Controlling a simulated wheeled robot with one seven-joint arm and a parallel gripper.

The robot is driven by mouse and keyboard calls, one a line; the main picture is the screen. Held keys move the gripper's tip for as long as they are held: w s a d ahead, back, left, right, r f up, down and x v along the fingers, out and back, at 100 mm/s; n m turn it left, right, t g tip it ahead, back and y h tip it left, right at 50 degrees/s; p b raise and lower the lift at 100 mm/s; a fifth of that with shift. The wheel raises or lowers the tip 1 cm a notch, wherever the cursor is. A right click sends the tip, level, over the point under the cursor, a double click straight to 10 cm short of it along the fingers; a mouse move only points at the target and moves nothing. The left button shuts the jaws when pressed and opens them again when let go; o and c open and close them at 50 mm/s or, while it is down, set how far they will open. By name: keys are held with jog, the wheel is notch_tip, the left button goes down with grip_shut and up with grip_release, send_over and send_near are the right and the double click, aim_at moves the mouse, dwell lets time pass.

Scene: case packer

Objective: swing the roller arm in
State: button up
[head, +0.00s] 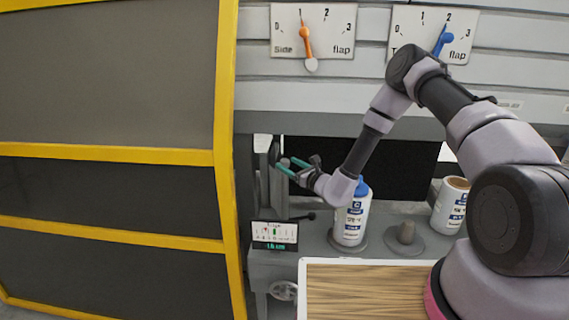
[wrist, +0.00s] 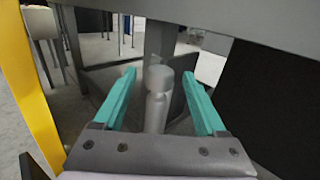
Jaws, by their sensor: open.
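My gripper (head: 285,164) is at the left end of the machine opening, with its two teal fingers apart. In the wrist view the open gripper (wrist: 159,75) has a light grey upright post with a rounded top (wrist: 157,108) between its fingers. This looks like the roller of the roller arm. A gap shows on each side of it, so the fingers do not visibly touch it. In the head view a grey upright part (head: 275,155) stands at the fingertips; how the roller and arm join is hard to tell there.
A yellow-framed dark guard (head: 225,180) stands close on the left. A white bottle with a blue cap (head: 351,222) and a white roll (head: 450,205) stand on the grey ledge. A small display (head: 275,236) sits below my gripper. Two dials (head: 312,30) (head: 433,34) hang above.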

jog(key=shift+x, duration=1.4)
grip_shut()
dwell(0.4)
